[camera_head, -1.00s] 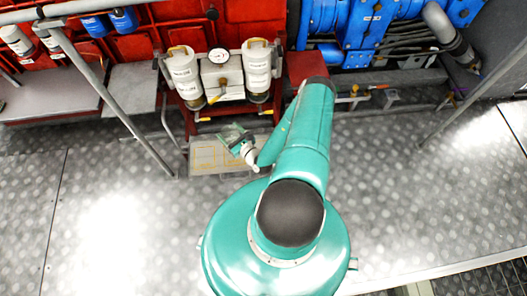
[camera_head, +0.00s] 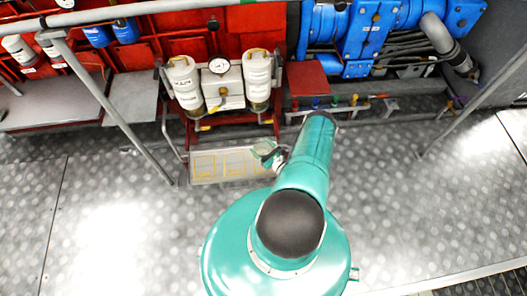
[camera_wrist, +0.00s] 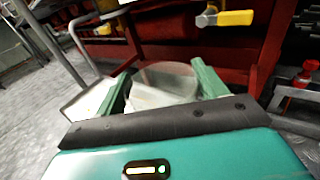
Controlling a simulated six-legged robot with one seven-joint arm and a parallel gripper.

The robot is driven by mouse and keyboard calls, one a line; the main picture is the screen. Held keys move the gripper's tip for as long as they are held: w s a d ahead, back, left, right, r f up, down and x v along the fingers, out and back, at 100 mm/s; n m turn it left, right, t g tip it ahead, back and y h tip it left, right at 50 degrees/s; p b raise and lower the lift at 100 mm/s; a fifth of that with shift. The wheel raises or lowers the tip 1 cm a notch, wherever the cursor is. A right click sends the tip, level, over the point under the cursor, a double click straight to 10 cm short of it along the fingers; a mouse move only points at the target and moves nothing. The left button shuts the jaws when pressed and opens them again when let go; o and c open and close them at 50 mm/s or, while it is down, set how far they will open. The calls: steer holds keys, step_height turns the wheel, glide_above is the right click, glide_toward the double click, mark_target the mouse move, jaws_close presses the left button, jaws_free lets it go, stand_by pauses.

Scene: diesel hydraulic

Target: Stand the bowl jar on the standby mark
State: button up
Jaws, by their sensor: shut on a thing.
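My gripper (camera_wrist: 163,88) is shut on the bowl jar (camera_wrist: 165,82), a clear, whitish vessel between its two green fingers. In the head view my gripper (camera_head: 268,154) is small, and the jar (camera_head: 264,148) shows only as a pale patch at its end. They are over or beside the right end of a pale tray (camera_head: 219,179) with yellow square outlines. I cannot tell which outline is the standby mark, or whether the jar touches the tray. In the wrist view the tray (camera_wrist: 88,101) shows left of the fingers.
A yellow-handled valve (camera_wrist: 228,17) sits above the jar in the wrist view. Grey rails (camera_head: 110,104) stand left. The floor (camera_head: 110,220) is open.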

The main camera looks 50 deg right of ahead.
mark_target(258, 146)
steer(key=shift+s+d+f, duration=0.1)
steer(key=shift+d+f, duration=0.1)
steer(key=shift+f, duration=0.15)
steer(key=shift+s+d+f, duration=0.1)
steer(key=shift+d+f, duration=0.05)
steer(key=shift+f, duration=1.5)
steer(key=o, duration=1.5)
